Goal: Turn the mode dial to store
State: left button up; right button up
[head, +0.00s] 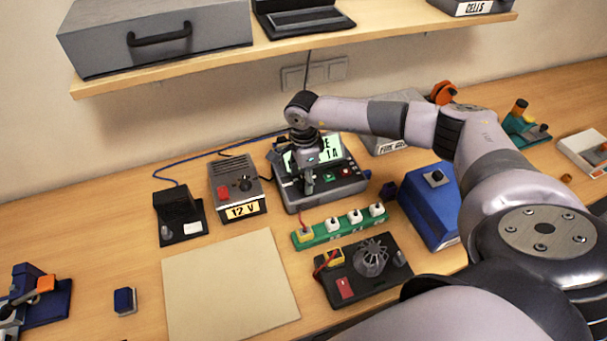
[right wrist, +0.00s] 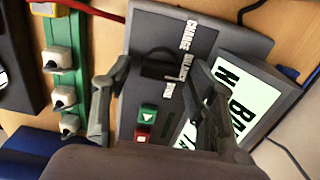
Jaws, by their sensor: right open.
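The charger, a grey box (head: 345,187) with a lit pale-green screen (head: 331,147), stands on the bench at the middle back. In the right wrist view its face (right wrist: 150,22) shows a line of white mode words (right wrist: 186,50), partly covered by a finger. A dark round mode dial (right wrist: 160,62) sits beside the words; its pointer setting is too dark to read. A green and a red button (right wrist: 147,113) lie near it. My right gripper (head: 308,186) is open and empty above the charger; its fingers (right wrist: 158,75) are on either side of the dial, contact unclear. My left gripper is out of view.
A 12 V supply (head: 238,187) stands left of the charger. A green strip with white switches (head: 342,225) and a black fan board (head: 365,268) lie in front. A blue box (head: 428,205) stands right. A beige mat (head: 230,285) is bare. A shelf (head: 290,47) overhangs the back.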

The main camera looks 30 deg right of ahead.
jog(key=c, duration=1.1)
jog(key=shift+c, duration=0.2)
